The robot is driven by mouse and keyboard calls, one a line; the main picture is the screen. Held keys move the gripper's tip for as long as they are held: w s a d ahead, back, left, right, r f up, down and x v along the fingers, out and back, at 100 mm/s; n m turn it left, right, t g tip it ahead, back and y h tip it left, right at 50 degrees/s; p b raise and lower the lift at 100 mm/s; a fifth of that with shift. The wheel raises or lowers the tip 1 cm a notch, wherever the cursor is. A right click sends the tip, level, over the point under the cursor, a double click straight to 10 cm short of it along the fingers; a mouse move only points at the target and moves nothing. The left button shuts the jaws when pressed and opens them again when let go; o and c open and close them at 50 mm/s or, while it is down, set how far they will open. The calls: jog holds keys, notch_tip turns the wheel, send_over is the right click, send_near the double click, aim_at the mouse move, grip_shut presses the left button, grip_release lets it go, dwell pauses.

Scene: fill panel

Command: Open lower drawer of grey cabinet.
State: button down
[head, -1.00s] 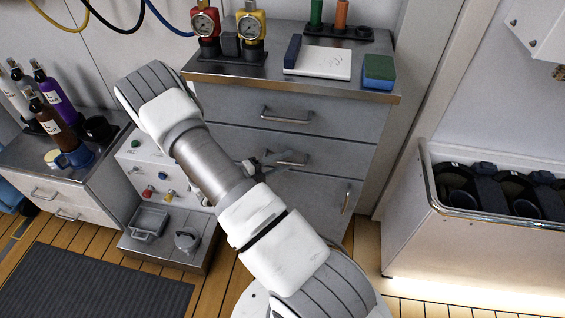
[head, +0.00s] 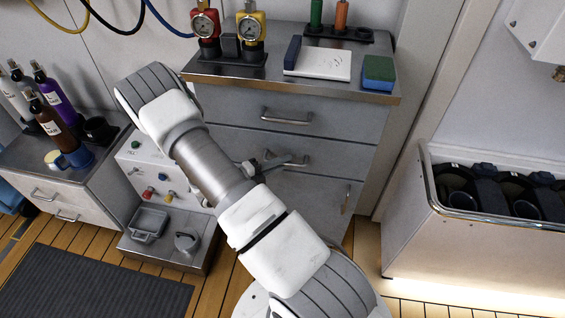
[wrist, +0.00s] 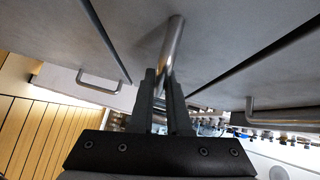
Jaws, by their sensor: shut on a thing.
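The grey cabinet (head: 235,98) stands in the middle of the head view with an upper drawer and a lower drawer (head: 335,149). The lower drawer looks shut, flush with the front. Its bar handle (head: 290,161) shows beside my forearm. My gripper (head: 268,164) is at this handle, partly hidden by my arm. In the wrist view the two dark fingers (wrist: 164,92) are shut on the metal bar handle (wrist: 174,45), which runs up between them.
The upper drawer handle (head: 287,117) is above. A door with an upright handle (head: 346,198) is below. Gauges (head: 250,35) and a green-blue sponge (head: 378,72) stand on top. A low control box (head: 155,160) is at left. Wooden floor (head: 230,265) shows in front.

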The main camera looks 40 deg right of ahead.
jog(key=shift+a, duration=0.1)
dwell(0.8)
jog(key=s+a+p, duration=0.5)
jog(key=s+a, duration=0.8)
jog(key=a, duration=0.2)
jog(key=shift+a, duration=0.15)
jog(key=c, duration=0.9)
grip_release()
jog(key=a, duration=0.5)
jog(key=w+a+r+p, duration=0.1)
jog(key=a, duration=0.5)
jog(key=a+r+p, duration=0.1)
jog(key=a, duration=0.5)
jog(key=shift+w+a+r, duration=0.1)
jog(key=shift+w+r, duration=0.1)
jog(key=shift+r, duration=0.1)
